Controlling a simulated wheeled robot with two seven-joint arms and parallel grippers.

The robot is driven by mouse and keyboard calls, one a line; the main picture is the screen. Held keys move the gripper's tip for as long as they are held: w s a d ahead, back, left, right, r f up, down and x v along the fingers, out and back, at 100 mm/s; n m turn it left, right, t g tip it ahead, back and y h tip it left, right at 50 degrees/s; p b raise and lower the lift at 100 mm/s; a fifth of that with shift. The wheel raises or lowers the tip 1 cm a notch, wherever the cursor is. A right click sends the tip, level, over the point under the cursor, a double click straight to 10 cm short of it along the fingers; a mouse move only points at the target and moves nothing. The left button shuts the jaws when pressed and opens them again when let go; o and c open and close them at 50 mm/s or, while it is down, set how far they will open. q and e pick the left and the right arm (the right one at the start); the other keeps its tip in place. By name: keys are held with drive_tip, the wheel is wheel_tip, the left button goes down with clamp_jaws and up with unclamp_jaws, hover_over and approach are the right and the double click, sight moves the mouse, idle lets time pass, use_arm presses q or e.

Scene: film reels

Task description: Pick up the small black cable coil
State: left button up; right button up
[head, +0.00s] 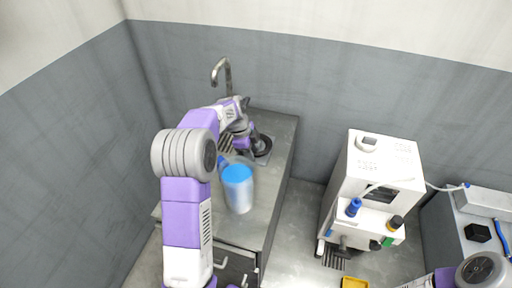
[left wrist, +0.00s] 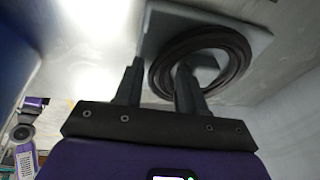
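The black cable coil (left wrist: 238,62) is a dark ring lying on a grey surface in the left wrist view. In the head view it shows as a dark round shape (head: 264,148) on the metal counter, partly hidden by my left gripper (head: 246,143). In the left wrist view my left gripper (left wrist: 160,68) is open. One finger lies over the ring's open middle and the other is outside its left side. I cannot tell whether either finger touches the coil. My right gripper is out of view.
A blue-capped bottle (head: 238,190) stands on the counter (head: 283,135) close to my left arm. A tap (head: 222,72) rises behind. A white machine (head: 375,175) stands to the right, with a yellow tray (head: 355,282) in front.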

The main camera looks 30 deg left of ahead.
use_arm(q)
clamp_jaws()
